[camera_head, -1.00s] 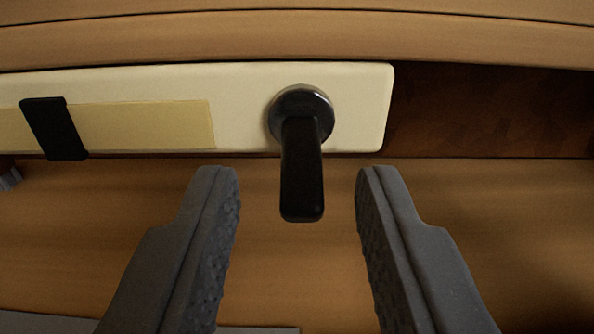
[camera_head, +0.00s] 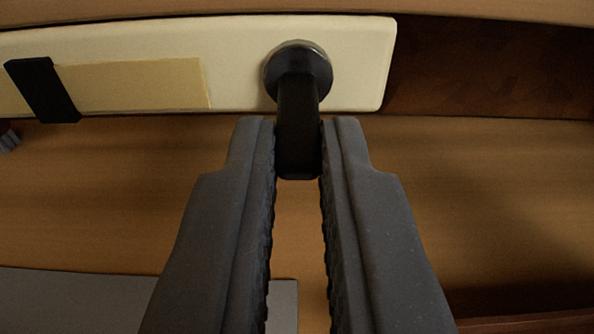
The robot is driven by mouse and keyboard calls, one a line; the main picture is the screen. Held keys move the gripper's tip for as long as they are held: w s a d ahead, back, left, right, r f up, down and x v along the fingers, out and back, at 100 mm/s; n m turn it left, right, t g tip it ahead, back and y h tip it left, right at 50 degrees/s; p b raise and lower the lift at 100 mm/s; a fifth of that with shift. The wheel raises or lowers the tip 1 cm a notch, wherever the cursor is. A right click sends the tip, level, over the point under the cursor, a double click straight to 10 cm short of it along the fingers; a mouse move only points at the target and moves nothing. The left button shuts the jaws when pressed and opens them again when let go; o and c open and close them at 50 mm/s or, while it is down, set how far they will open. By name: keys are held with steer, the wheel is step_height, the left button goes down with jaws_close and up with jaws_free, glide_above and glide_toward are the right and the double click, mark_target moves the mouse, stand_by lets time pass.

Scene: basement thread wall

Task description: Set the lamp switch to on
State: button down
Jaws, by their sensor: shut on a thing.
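The lamp switch is a black lever (camera_head: 298,108) on a round dark hub (camera_head: 297,62). The hub is mounted near the right end of a cream plate (camera_head: 232,45). The lever hangs straight down in the picture from the hub. My gripper (camera_head: 298,140) is shut on the lower part of the lever, with one finger against each side. The lever's lower end shows between the fingers. No on or off marking is readable.
A tan label strip (camera_head: 140,85) and a black clip-like piece (camera_head: 42,90) are on the plate at left. Wooden boards (camera_head: 480,190) lie behind and below. A dark recess (camera_head: 490,65) is right of the plate. A grey flat surface (camera_head: 80,300) shows at lower left.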

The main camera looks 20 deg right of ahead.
mark_target(290, 102)
step_height(290, 102, up, 3)
steer(key=g+y+p, duration=0.1)
steer(key=g+p, duration=0.3)
steer(key=p, duration=0.3)
steer(key=shift+w+a, duration=0.1)
steer(key=g+p, duration=0.2)
steer(key=p, duration=0.1)
steer(key=g+y+p, duration=0.1)
steer(key=p, duration=0.1)
steer(key=shift+w+r, duration=0.25)
steer(key=shift+r, duration=0.05)
steer(key=shift+g, duration=0.3)
steer(key=c, duration=1.5)
jaws_free()
steer(key=shift+c, duration=0.2)
steer(key=shift+o, duration=0.3)
steer(key=shift+f, duration=0.15)
steer(key=shift+s, duration=0.1)
